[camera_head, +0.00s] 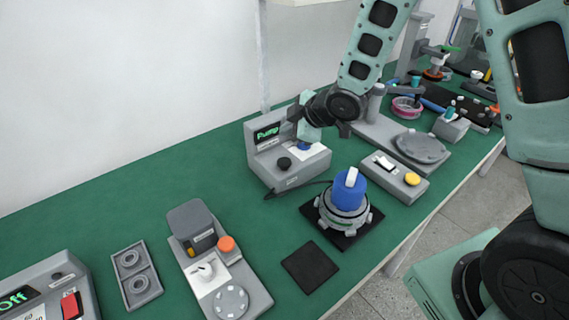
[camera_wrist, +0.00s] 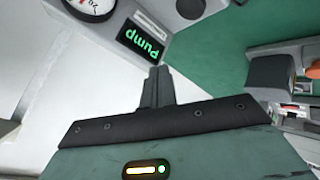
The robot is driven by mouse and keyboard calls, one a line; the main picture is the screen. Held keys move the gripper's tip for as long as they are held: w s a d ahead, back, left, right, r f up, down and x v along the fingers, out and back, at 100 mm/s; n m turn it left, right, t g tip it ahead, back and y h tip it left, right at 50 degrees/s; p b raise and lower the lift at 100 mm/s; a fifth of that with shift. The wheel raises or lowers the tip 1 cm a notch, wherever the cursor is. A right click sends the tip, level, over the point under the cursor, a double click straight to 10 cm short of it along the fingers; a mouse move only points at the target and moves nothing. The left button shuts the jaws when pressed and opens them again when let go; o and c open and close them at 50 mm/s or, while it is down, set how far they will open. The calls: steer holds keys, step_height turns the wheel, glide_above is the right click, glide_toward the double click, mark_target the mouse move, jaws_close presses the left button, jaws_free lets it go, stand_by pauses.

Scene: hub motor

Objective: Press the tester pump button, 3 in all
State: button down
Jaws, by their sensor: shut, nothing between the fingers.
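The grey tester (camera_head: 262,150) stands against the wall at the back of the green bench. Its lit screen (camera_head: 267,132) reads "Pump" in green; the screen (camera_wrist: 142,42) looks upside down in the wrist view. A black round knob (camera_head: 284,163) and a blue round part (camera_head: 304,146) sit on its top; I cannot tell which is the pump button. My gripper (camera_head: 295,113) is at the tester's upper part, beside the screen. In the wrist view its fingers (camera_wrist: 158,72) are together and empty, in front of the panel. Contact cannot be made out.
The hub motor (camera_head: 342,221) with a blue top stands on a black pad in front of the tester. A box with a yellow button (camera_head: 411,179) is to its right. A grey fixture with an orange knob (camera_head: 226,243) is front left. Bare green bench lies left of the tester.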

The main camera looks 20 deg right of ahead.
mark_target(283, 160)
step_height(283, 160, down, 7)
steer(key=b, duration=0.5)
steer(key=shift+f, duration=0.2)
steer(key=shift+f+b, duration=0.1)
steer(key=shift+b, duration=0.25)
stand_by(1.3)
steer(key=shift+f+b, duration=0.3)
steer(key=shift+f+b, duration=0.9)
steer(key=shift+f, duration=0.1)
stand_by(1.0)
steer(key=shift+r, duration=0.1)
steer(key=shift+r+p, duration=1.15)
steer(key=shift+r, duration=0.15)
steer(key=shift+r+p, duration=1.95)
steer(key=shift+r, duration=0.55)
